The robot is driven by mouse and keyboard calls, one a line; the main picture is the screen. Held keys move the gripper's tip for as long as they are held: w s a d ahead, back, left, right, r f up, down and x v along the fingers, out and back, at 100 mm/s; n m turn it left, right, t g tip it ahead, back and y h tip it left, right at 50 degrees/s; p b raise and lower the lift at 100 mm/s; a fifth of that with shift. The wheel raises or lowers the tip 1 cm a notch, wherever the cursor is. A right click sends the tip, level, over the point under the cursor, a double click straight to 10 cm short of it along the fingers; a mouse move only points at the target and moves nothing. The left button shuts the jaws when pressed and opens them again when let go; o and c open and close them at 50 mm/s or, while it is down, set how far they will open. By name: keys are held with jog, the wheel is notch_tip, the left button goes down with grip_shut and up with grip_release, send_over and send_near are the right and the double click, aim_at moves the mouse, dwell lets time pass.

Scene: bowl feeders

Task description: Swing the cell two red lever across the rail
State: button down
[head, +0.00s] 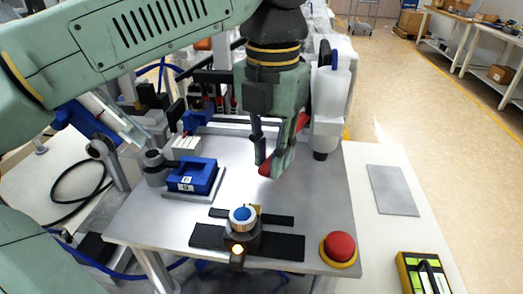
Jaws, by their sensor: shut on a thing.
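A red lever (265,169) shows between and just below my fingertips, and a red piece also shows behind the right side of the gripper. My gripper (269,160) points down over the back right of the grey metal plate (230,150), its fingers shut on the lever. Most of the lever, its pivot and any rail beside it are hidden behind the gripper. I cannot read a cell number.
A white bottle-shaped part (330,100) stands close right of my gripper. A blue block (193,176) sits on the plate's left. A blue-topped button unit with a lit lamp (243,217) and a red mushroom button (340,246) stand at the front. The plate's middle is clear.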

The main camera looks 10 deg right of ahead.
dwell(0.3)
jog(key=c, duration=1.5)
grip_release()
